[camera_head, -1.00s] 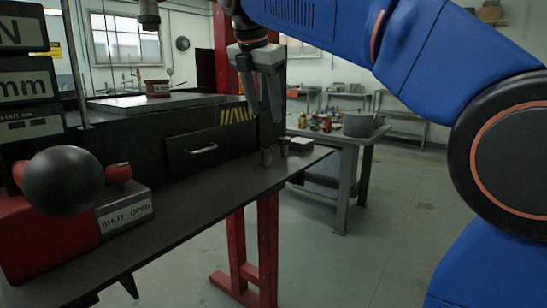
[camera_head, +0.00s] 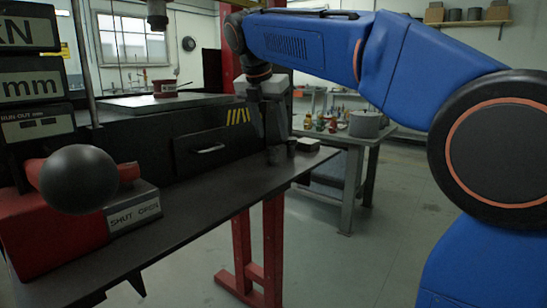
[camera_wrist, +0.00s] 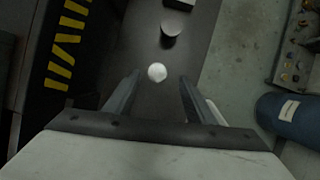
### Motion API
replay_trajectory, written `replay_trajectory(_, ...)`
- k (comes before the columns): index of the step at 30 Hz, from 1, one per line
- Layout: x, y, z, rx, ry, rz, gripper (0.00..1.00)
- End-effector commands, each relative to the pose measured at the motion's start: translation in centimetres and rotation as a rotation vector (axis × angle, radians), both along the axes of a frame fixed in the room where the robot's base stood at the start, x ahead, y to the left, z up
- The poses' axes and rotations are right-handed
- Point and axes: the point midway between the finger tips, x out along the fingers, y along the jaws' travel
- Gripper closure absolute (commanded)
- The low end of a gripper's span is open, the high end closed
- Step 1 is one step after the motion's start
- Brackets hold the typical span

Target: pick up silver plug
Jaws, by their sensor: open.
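The silver plug (camera_wrist: 157,72) shows in the wrist view as a small pale round top on the dark bench ledge. It lies in the picture between the two fingertips of my gripper (camera_wrist: 160,78), which are spread apart with nothing held. In the head view my gripper (camera_head: 272,135) points down over the right end of the ledge. A small upright piece, likely the plug (camera_head: 275,156), stands just under the fingers. The fingers partly hide it, and I cannot tell the exact height gap.
A dark cylinder (camera_wrist: 171,28) stands close beyond the plug, with a small box (camera_head: 308,144) past it. The ledge's front (camera_head: 200,222) is clear. A grey table (camera_head: 352,150) stands behind.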

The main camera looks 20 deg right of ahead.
Motion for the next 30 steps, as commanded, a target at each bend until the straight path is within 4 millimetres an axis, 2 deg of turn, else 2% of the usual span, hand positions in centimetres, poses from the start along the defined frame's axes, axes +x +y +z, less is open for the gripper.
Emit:
replay_trajectory(3, 0.3, -0.3, -1.1, 0.0, 0.0, 0.0, 0.5)
replay_trajectory(10, 0.7, -0.5, -2.4, 0.001, 0.001, 0.0, 0.5)
replay_trajectory(19, 1.8, -1.2, -6.0, 0.0, 0.001, -0.001, 0.5)
replay_trajectory(29, 2.0, -1.3, -6.5, 0.001, -0.001, -0.001, 0.5)
replay_trajectory(30, 2.0, -1.3, -6.5, 0.001, -0.001, -0.001, 0.6)
